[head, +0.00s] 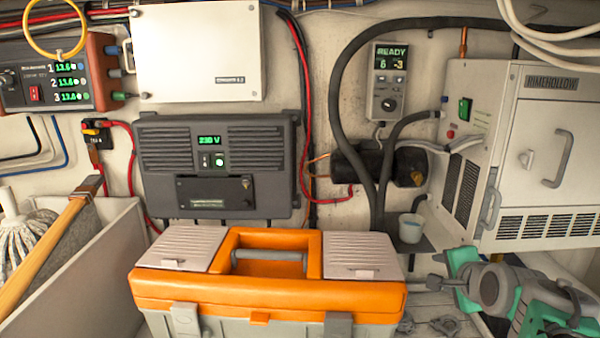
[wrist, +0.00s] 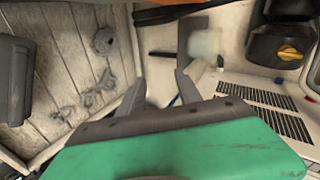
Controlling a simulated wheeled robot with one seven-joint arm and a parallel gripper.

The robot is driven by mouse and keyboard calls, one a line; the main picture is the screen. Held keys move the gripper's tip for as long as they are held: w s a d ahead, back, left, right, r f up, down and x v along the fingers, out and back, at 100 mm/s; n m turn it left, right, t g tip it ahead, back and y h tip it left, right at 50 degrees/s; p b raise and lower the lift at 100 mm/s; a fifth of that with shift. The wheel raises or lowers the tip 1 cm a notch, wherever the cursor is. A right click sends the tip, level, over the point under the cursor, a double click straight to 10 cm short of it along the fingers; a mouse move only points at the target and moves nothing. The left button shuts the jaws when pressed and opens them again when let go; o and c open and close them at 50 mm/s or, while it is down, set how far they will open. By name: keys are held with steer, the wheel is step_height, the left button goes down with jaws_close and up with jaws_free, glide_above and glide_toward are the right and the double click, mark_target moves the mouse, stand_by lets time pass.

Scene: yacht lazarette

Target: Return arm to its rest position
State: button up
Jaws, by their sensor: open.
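My gripper (head: 432,283) is at the lower right of the head view, with my green and grey arm reaching in from the right edge. Its jaws point left, close to the right side of the orange and grey toolbox (head: 265,290). In the wrist view, the two grey fingers of my gripper (wrist: 162,84) stand apart with nothing between them. A green part of my own arm fills the bottom of that view.
A pale cup (head: 411,228) sits on a small dark shelf, below the black cylinder (head: 378,165). A white cabinet (head: 530,150) stands at the right. Planked floor (wrist: 75,85) with small grey fittings lies below. A bin with a mop (head: 25,235) is at left.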

steer(key=s+a+f+n+g, duration=0.2)
steer(key=s+f+n+g, duration=0.6)
steer(key=s+f+n, duration=0.5)
steer(key=s+a+n, duration=0.1)
steer(key=s+a, duration=0.1)
steer(key=a, duration=0.5)
steer(key=s+a+n+y, duration=0.1)
steer(key=s+a+n, duration=0.1)
steer(key=a, duration=0.5)
steer(key=shift+s+r+n, duration=0.2)
steer(key=shift+s+n, duration=0.1)
steer(key=shift+a, duration=0.1)
steer(key=shift+c, duration=0.5)
